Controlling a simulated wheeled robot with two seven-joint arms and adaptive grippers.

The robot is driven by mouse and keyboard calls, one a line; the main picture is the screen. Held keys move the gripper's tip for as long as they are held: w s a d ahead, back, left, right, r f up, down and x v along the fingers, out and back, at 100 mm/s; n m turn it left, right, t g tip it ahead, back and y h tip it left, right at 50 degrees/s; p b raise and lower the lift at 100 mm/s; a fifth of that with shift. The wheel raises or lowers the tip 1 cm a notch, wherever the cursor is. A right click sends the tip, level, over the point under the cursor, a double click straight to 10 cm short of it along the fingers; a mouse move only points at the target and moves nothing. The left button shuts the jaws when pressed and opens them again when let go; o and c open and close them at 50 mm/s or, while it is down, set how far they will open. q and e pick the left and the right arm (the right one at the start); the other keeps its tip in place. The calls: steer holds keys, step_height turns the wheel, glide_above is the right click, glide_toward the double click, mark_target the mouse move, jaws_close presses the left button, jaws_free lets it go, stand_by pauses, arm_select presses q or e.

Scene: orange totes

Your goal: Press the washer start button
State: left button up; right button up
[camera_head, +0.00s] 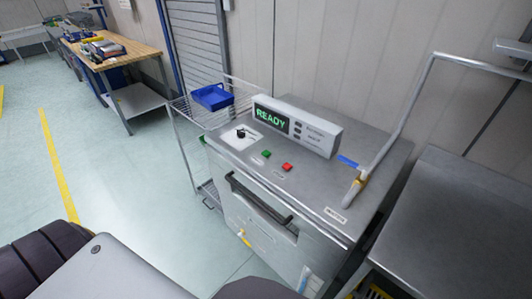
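The washer (225,165) is a steel machine in the middle of the view, with its front facing me. A display box on its top reads READY in green (271,117). A green button (266,153) and a red button (287,167) sit on the top panel in front of the display. A black knob (240,132) stands on a white plate left of the buttons. A dark handle bar (260,199) crosses the front. I cannot tell from the labels which button is start. Neither of my grippers shows in the view.
A wire rack with a blue bin (211,97) stands left of the washer. A steel table (465,215) stands close on its right. The floor at left is clear up to a wooden bench (122,50).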

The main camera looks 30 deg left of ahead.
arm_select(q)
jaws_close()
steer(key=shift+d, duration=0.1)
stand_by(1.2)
